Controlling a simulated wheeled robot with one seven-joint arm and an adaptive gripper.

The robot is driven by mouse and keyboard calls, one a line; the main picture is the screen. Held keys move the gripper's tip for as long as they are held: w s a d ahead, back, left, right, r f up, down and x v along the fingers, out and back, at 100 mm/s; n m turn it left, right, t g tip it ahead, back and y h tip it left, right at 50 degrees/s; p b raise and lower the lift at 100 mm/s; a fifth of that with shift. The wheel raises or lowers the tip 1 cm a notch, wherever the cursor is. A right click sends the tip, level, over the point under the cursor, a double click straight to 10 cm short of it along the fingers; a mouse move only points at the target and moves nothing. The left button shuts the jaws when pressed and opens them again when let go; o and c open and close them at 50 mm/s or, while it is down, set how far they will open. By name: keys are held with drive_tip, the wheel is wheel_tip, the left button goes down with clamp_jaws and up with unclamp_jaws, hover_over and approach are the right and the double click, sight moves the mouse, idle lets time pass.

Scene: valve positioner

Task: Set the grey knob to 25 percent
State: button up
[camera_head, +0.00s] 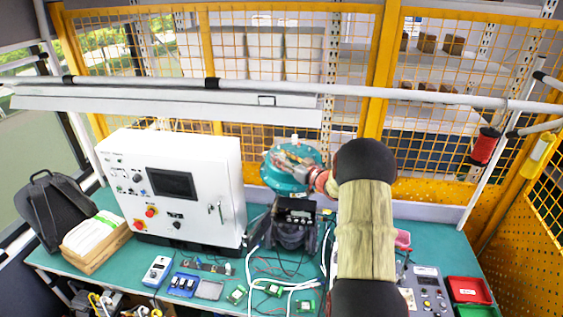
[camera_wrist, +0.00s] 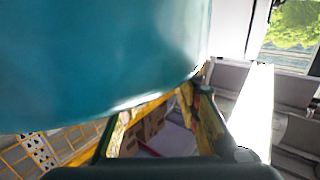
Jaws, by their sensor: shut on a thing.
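My gripper (camera_head: 285,162) is in front of the teal dome (camera_head: 270,178) of the valve unit. In the wrist view the dome (camera_wrist: 95,60) fills the upper left, very close, above the fingers of my gripper (camera_wrist: 160,115). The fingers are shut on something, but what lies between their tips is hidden. I cannot make out the grey knob for certain in either view. The black positioner box (camera_head: 297,210) with a small display is under the dome, on a dark base.
A white control cabinet (camera_head: 215,165) with a screen, buttons and knobs stands left of the valve unit. A yellow mesh fence stands behind.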

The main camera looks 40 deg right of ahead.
drive_tip(key=m+h+b, duration=0.1)
drive_tip(key=h+b, duration=0.1)
drive_tip(key=b, duration=0.1)
drive_tip(key=m+g+h+b, duration=0.1)
drive_tip(key=m+h+b, duration=0.1)
drive_tip(key=h+b, duration=0.1)
drive_tip(key=m+h+b, duration=0.2)
drive_tip(key=b, duration=0.2)
drive_tip(key=shift+a+f+h, duration=0.25)
drive_tip(key=shift+f+h, duration=0.1)
drive_tip(key=shift+h, duration=0.05)
drive_tip(key=m+g+h+b, duration=0.1)
drive_tip(key=h+b, duration=0.1)
drive_tip(key=b, duration=0.1)
drive_tip(key=shift+r+m+g+b, duration=0.1)
drive_tip(key=shift+m+g+b, duration=0.2)
drive_tip(key=shift+m+b, duration=0.1)
drive_tip(key=shift+w+r+m+g+h+b, duration=0.1)
drive_tip(key=shift+m+g+h+b, duration=0.45)
drive_tip(key=shift+h, duration=0.45)
drive_tip(key=m+g+h, duration=0.1)
drive_tip(key=m+g+h+p, duration=0.1)
drive_tip(key=shift+r+g+h, duration=0.25)
drive_tip(key=shift+h, duration=0.15)
drive_tip(key=m+g+h+p, duration=0.2)
drive_tip(key=m+g+p, duration=0.1)
drive_tip(key=g+p, duration=0.1)
drive_tip(key=shift+w+m+h+p, duration=0.1)
drive_tip(key=shift+m+h+p, duration=0.2)
drive_tip(key=shift+p, duration=0.1)
